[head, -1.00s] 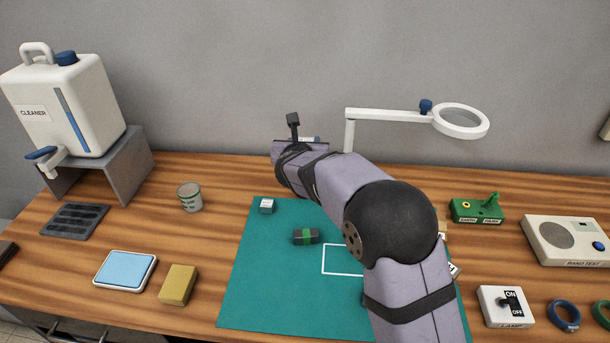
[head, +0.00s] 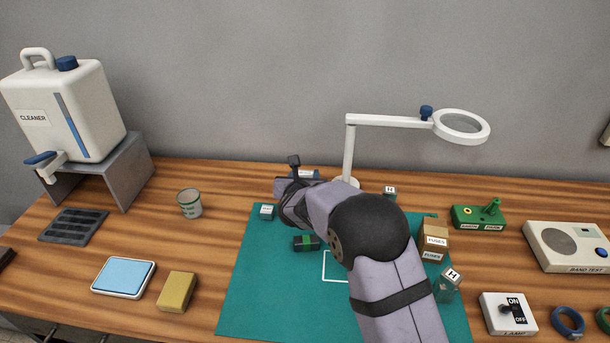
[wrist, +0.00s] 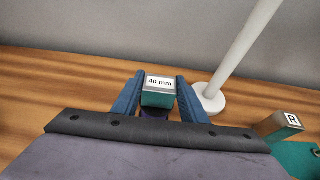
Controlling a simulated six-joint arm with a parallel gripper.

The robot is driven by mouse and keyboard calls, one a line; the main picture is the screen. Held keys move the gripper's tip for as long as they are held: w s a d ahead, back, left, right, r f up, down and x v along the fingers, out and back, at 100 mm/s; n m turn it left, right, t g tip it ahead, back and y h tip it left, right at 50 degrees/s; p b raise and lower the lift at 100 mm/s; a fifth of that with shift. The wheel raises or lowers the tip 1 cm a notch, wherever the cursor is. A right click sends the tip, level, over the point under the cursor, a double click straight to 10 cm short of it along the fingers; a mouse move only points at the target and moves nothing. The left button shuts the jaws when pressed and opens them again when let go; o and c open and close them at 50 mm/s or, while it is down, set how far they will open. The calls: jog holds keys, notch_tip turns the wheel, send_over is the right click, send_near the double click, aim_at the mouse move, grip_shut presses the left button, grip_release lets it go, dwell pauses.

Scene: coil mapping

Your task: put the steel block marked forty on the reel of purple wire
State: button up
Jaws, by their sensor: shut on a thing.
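My gripper (wrist: 158,80) is shut on the steel block marked 40 mm (wrist: 159,84), whose label faces up between the two blue fingers. Just below the block a bit of purple (wrist: 155,113) shows, likely the reel of purple wire. Most of it is hidden by the block and my wrist, and I cannot tell whether the block touches it. Only part of my gripper (head: 304,174) shows there, low over the bench near the back edge of the green mat (head: 255,290).
The white magnifier stand (wrist: 210,98) rises just right of my gripper. On the mat are a small labelled block (head: 267,212), a dark piece with a green band (head: 307,243) and a fuses box (head: 434,243).

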jog(key=shift+f, duration=0.1)
dwell(0.3)
jog(key=o, duration=1.2)
jog(key=shift+r, duration=0.25)
jog(key=shift+s, duration=0.3)
jog(key=b+v, duration=0.3)
jog(key=v, duration=0.8)
jog(key=shift+s, duration=0.25)
